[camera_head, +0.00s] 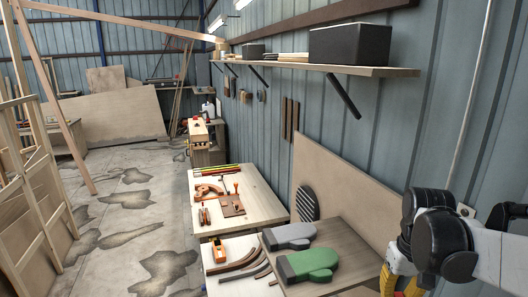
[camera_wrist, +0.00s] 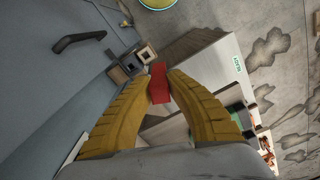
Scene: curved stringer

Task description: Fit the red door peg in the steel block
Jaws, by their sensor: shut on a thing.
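The red door peg (camera_wrist: 158,83) shows in the wrist view as a short red block. My gripper (camera_wrist: 159,88), with two ribbed yellow fingers, is shut on it near the fingertips. Beyond the peg, up and to the left, are two small blocks with dark square openings. One is a greyish block (camera_wrist: 118,74) and the other a brownish block (camera_wrist: 147,54); the greyish one looks like the steel block, but I cannot tell for sure. The peg is apart from both openings. In the head view my arm is at the lower right, and the peg is not visible there.
In the wrist view a white cabinet (camera_wrist: 212,62) stands beside the blocks, and a dark bracket (camera_wrist: 78,40) is at upper left. In the head view a workbench (camera_head: 262,200) holds tools, with grey and green mitts (camera_head: 308,265) nearer. A shelf (camera_head: 330,70) runs along the wall.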

